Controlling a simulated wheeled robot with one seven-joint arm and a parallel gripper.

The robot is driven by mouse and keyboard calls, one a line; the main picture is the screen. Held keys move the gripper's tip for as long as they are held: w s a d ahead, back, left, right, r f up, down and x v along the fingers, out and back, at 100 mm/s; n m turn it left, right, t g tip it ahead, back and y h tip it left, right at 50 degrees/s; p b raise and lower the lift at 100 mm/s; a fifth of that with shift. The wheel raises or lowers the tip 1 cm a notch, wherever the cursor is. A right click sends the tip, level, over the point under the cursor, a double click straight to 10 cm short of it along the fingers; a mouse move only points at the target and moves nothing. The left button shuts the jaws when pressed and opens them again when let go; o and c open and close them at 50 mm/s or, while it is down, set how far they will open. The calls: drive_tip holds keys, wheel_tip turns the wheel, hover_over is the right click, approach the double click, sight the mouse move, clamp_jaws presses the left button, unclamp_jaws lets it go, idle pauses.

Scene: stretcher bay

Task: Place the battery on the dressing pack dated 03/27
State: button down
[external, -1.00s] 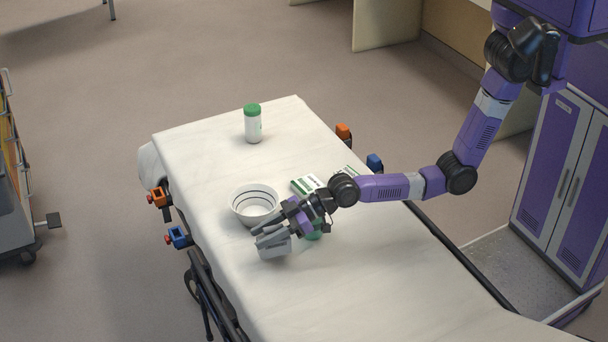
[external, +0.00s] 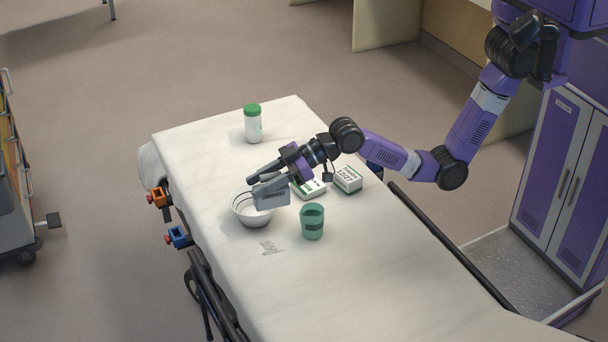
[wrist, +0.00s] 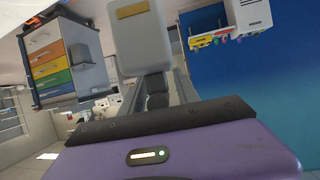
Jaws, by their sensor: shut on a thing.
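My gripper (external: 264,182) is shut on the grey battery (external: 271,195) and holds it in the air, in front of the white bowl in the external view. The battery also fills the upper middle of the wrist view (wrist: 140,45). Two white and green dressing packs lie on the stretcher, right of the battery. The left pack (external: 316,190) is partly hidden by my gripper. The right pack (external: 348,180) stands clear, with dark print on its front that seems to end in 27. I cannot read the left pack's date.
The white bowl (external: 243,215) is partly hidden behind the battery. A green cup (external: 312,222) stands upright in front of the packs. A white bottle with a green lid (external: 253,124) stands at the far end. The near part of the stretcher sheet (external: 370,285) is clear.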

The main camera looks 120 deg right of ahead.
drive_tip(key=s+d+r+m+g+h+p, duration=0.15)
drive_tip(key=s+d+m+h, duration=0.25)
drive_tip(key=s+d, duration=0.75)
drive_tip(key=s+d+r+m+g+h+p, duration=0.1)
drive_tip(key=s+d+m+g+h, duration=0.2)
drive_tip(key=s+d, duration=0.85)
drive_tip(key=shift+t+h, duration=0.4)
drive_tip(key=shift+t, duration=0.05)
drive_tip(key=f, duration=1.3)
drive_tip(key=f+b, duration=0.1)
drive_tip(key=f, duration=0.5)
drive_tip(key=shift+w+d+f, duration=0.15)
drive_tip(key=shift+d, duration=0.15)
drive_tip(key=shift+f, duration=0.1)
drive_tip(key=c, duration=0.9)
unclamp_jaws()
drive_tip(key=shift+f, duration=0.1)
